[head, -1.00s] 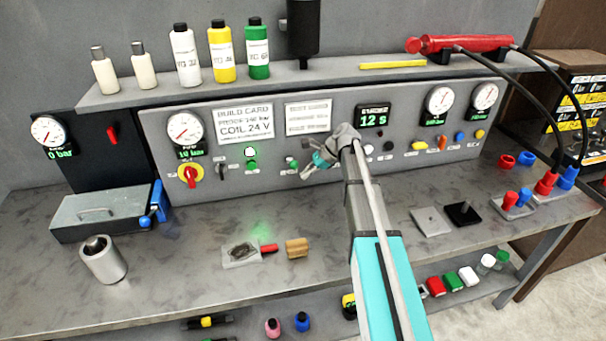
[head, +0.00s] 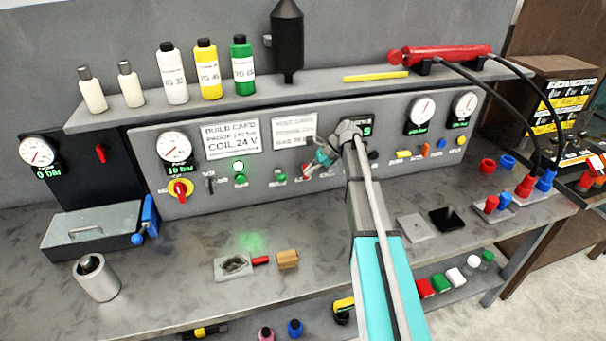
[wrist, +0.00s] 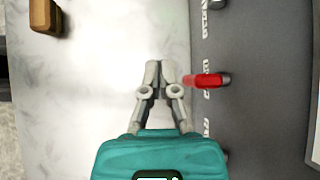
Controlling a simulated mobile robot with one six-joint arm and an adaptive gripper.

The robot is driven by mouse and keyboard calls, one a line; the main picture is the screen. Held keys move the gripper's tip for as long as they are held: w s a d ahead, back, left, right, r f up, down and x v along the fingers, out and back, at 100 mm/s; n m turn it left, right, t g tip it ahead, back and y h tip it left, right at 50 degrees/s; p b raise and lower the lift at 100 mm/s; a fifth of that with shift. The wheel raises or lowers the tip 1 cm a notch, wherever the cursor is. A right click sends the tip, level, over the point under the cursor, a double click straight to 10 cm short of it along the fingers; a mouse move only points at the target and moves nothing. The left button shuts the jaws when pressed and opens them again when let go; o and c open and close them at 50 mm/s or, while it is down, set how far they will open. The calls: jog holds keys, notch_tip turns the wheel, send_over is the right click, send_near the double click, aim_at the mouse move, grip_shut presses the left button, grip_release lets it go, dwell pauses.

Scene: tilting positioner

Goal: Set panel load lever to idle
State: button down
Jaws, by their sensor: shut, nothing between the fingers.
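The panel's red lever (wrist: 205,81) sticks out from the grey panel in the wrist view, just right of my fingertips. In the head view a small red part (head: 306,169) shows by my fingers, low on the panel. My gripper (wrist: 161,68) is shut and empty, its fingertips pointing along the panel face. A narrow gap shows between them and the lever in the wrist view. In the head view my gripper (head: 312,168) and arm hide part of the lever's surroundings. The lever's label is too blurred to read.
The grey panel (head: 240,190) carries a red-yellow rotary switch (head: 180,189), a lit green button (head: 240,176) and gauges. My arm partly covers a digital display (head: 366,131). A wooden block (head: 288,259) and a vice-like part (head: 233,266) lie on the bench below.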

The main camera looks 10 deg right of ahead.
jog(key=shift+w+d+r+p, duration=0.3)
jog(key=shift+d+r+p, duration=0.2)
jog(key=shift+d+r, duration=0.25)
jog(key=s+a+f+n+h, duration=0.2)
jog(key=s+n, duration=0.3)
jog(key=s, duration=0.4)
jog(key=s+a+f+n+h, duration=0.1)
jog(key=s+a+n+h, duration=0.2)
jog(key=s+n, duration=0.3)
jog(key=s+a+f+n+h, duration=0.2)
jog(key=s+n, duration=0.4)
jog(key=s, duration=0.8)
jog(key=shift+s+a+f+g+h+b, duration=0.3)
jog(key=shift+a+g+h, duration=0.1)
jog(key=shift+h, duration=0.4)
jog(key=shift+w, duration=0.1)
